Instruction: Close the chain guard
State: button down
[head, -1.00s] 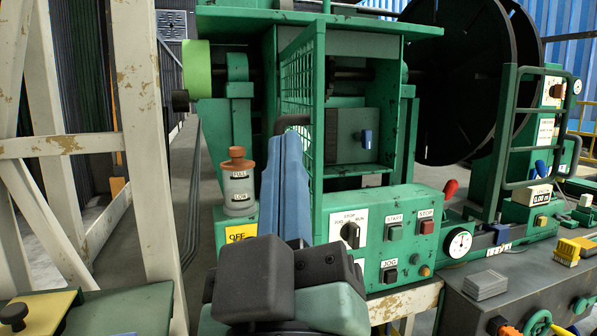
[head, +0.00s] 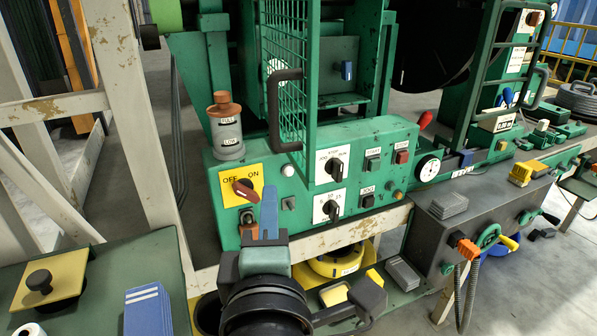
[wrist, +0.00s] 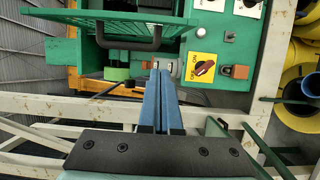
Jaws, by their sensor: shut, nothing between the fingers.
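The chain guard (head: 292,75) is a green mesh panel, swung out from the machine and standing open, seen nearly edge-on in the head view. Its black bar handle (head: 275,110) is on the near edge. My gripper (head: 268,192) has blue fingers, shut and empty. It is below the handle, in front of the control panel, and not touching the handle. It also shows in the wrist view (wrist: 160,76).
A yellow OFF/ON plate with a red knob (head: 243,189) and a padlock (head: 248,223) are just beside my fingers. An oil cup (head: 226,125) stands left of the guard. The control panel (head: 345,170) with knobs is right. A cream frame post (head: 128,110) stands at left.

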jog(key=p, duration=0.3)
send_near(298, 151)
jog(key=w+a, duration=0.4)
jog(key=d+p, duration=0.1)
jog(key=w+d, duration=0.1)
jog(key=d, duration=0.1)
jog(key=shift+w+d+p, duration=0.2)
jog(key=shift+d+p, duration=0.1)
jog(key=shift+p, duration=0.05)
jog(key=shift+d, duration=0.15)
